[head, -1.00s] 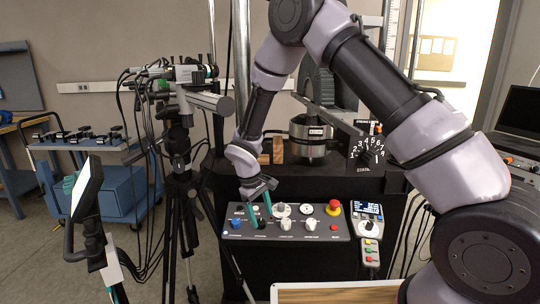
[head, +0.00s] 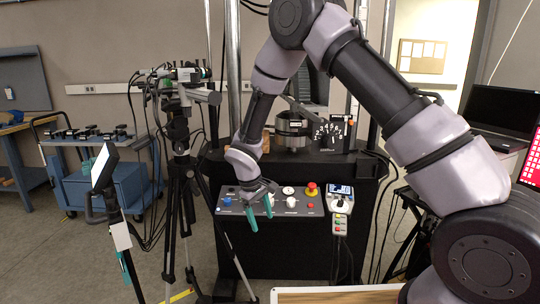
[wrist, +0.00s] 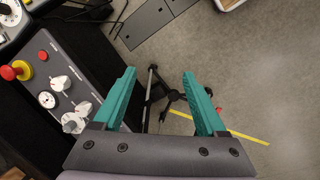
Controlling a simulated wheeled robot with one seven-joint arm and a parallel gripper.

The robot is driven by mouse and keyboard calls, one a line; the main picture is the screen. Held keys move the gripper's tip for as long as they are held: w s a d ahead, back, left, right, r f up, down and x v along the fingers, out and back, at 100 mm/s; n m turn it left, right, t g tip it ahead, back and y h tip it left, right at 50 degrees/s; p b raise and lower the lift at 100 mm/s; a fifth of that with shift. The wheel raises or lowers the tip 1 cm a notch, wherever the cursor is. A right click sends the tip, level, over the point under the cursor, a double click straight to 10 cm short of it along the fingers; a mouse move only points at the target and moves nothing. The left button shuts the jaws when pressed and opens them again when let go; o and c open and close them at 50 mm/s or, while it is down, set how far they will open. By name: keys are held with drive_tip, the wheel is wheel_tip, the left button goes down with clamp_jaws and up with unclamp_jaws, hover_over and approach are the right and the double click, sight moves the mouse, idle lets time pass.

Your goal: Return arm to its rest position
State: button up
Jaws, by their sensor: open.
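My gripper (head: 259,207) hangs in front of the control panel in the head view, with its teal fingers pointing down. In the wrist view my gripper (wrist: 163,98) has its two teal fingers spread apart, with nothing between them but floor and a tripod foot beyond. The grey control panel (head: 232,207) has white knobs, a blue knob and a red emergency button (head: 311,188). It also shows at the left of the wrist view (wrist: 52,68). My fingers appear apart from the panel. My arm is bent up and over from the right.
A camera tripod (head: 180,190) stands just left of my gripper. The black testing machine (head: 300,235) stands behind it. A handheld pendant (head: 340,205) hangs at the panel's right. A blue cart (head: 110,180) is further left. A laptop (head: 503,112) is at right.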

drive_tip(key=d+r+m+t+y, duration=0.1)
drive_tip(key=d+r+m, duration=0.1)
drive_tip(key=d+r, duration=0.5)
drive_tip(key=d+r+m+y, duration=0.1)
drive_tip(key=d+r+m, duration=0.15)
drive_tip(key=r, duration=0.75)
drive_tip(key=d+r+m+t+y, duration=0.1)
drive_tip(key=d+r+m, duration=0.1)
drive_tip(key=d+r, duration=0.5)
drive_tip(key=s+d+r+m+t, duration=0.2)
drive_tip(key=s+d+r, duration=0.3)
drive_tip(key=s+r, duration=0.3)
drive_tip(key=s+d+r+m+t+y, duration=0.1)
drive_tip(key=s+d+r+m, duration=0.4)
drive_tip(key=s, duration=0.5)
wheel_tip(320, 180, up, 3)
drive_tip(key=shift+s+d+f+t, duration=0.1)
drive_tip(key=shift+s+d+t, duration=0.25)
drive_tip(key=shift+d+t, duration=0.2)
